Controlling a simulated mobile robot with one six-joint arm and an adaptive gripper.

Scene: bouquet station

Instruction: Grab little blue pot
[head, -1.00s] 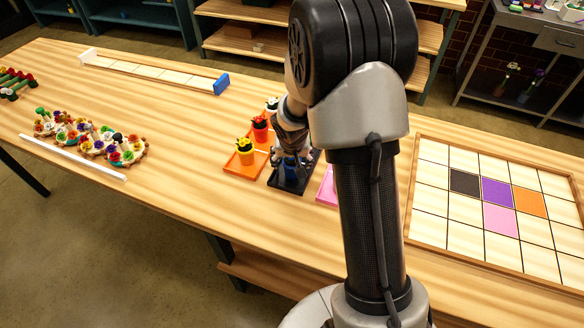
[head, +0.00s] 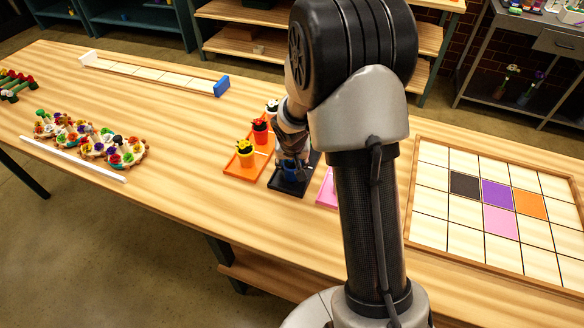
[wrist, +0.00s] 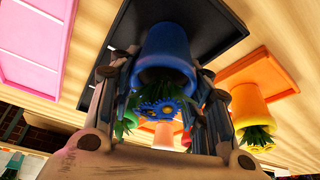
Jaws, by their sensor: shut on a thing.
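The little blue pot (wrist: 167,50) holds green leaves and a blue flower (wrist: 163,104). My gripper (wrist: 168,80) has a finger on each side of the pot and is shut on it. The pot is over the black tray (wrist: 118,35); I cannot tell whether its base touches the tray. In the head view the blue pot (head: 291,168) is mostly hidden by my gripper (head: 291,158), above the black tray (head: 288,187).
Left of it is an orange tray (head: 240,172) with a yellow pot (head: 246,158) and a red-orange pot (head: 261,132). A pink tray (head: 328,190) is partly behind my arm. A tile grid (head: 430,220) lies at right. Flower wreaths (head: 95,148) lie at left.

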